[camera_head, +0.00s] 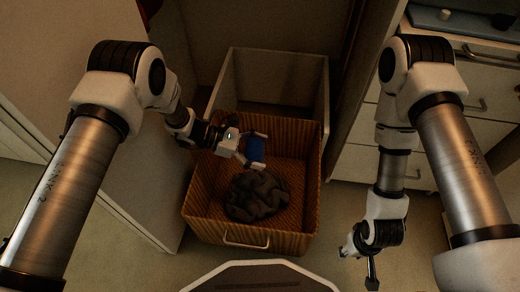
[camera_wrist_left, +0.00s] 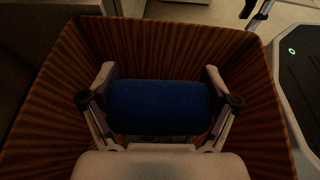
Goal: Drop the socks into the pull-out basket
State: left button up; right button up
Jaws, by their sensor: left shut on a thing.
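A blue rolled bundle, the socks (camera_head: 255,150), is held between the fingers of my left gripper (camera_head: 246,150), over the pull-out basket. In the left wrist view the blue socks (camera_wrist_left: 158,106) lie between the two fingers of the gripper (camera_wrist_left: 160,100), with the basket walls around them. The basket (camera_head: 210,205) is striped brown with a metal handle at its front. A dark crumpled cloth (camera_head: 257,195) lies on the basket floor, below and in front of the socks. My right gripper (camera_head: 362,250) hangs outside the basket to the right; its finger opening is unclear.
A pale open box or drawer frame (camera_head: 320,90) stands behind the basket. A white cabinet panel (camera_head: 70,80) is at the left, and white drawers (camera_head: 480,110) with handles are at the right. Bare floor (camera_head: 320,235) shows right of the basket.

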aim_at(260, 150)
pick_arm(q)
jog(key=o, duration=0.8)
jog(key=shift+o, duration=0.2)
jog(key=shift+r, duration=0.15)
notch_tip(260, 150, up, 10)
jog(key=shift+f, duration=0.1)
